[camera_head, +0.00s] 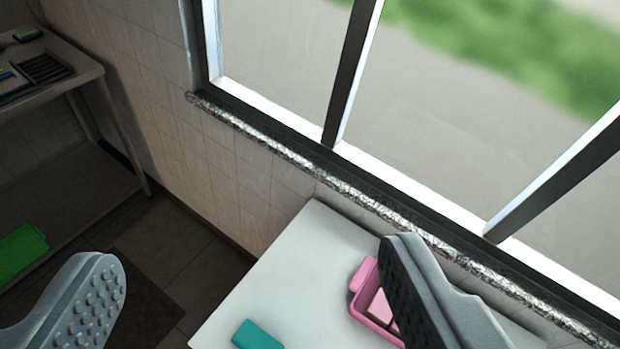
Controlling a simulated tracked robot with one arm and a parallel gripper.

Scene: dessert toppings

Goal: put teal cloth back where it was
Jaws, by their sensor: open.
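A teal cloth (257,335) lies on the white table (290,262) near its left edge, at the bottom of the picture. Its lower part is cut off by the frame. My gripper (240,295) is open, with one finger at the lower left and the other at the lower right. The cloth shows between the two fingers, beyond them, and neither finger appears to touch it.
A pink tray (361,276) with blocks inside stands on the table, partly hidden by my right finger. A window with a stone sill (290,153) runs behind the table. At left are a shelf table (85,68), a dark rack (45,69) and a green item (20,250).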

